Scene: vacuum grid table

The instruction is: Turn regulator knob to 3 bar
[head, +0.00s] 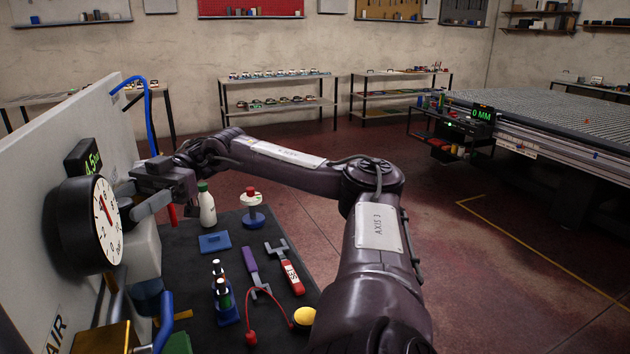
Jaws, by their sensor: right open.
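A round pressure gauge (92,225) with a white face and red needle is on the pale panel at the left. A small display (84,160) with green digits, seemingly 4.5, sits above it. A pale regulator body (147,250) stands right of the gauge, with a blue bowl (148,290) below. My right gripper (137,204) is open, just above the regulator body and beside the gauge. I cannot make out the knob; the gripper and gauge cover that area. Whether the fingers touch anything is unclear. My left gripper is not in view.
A blue hose (150,110) arches above the panel. The grid table (550,115) stands far right, with open floor between.

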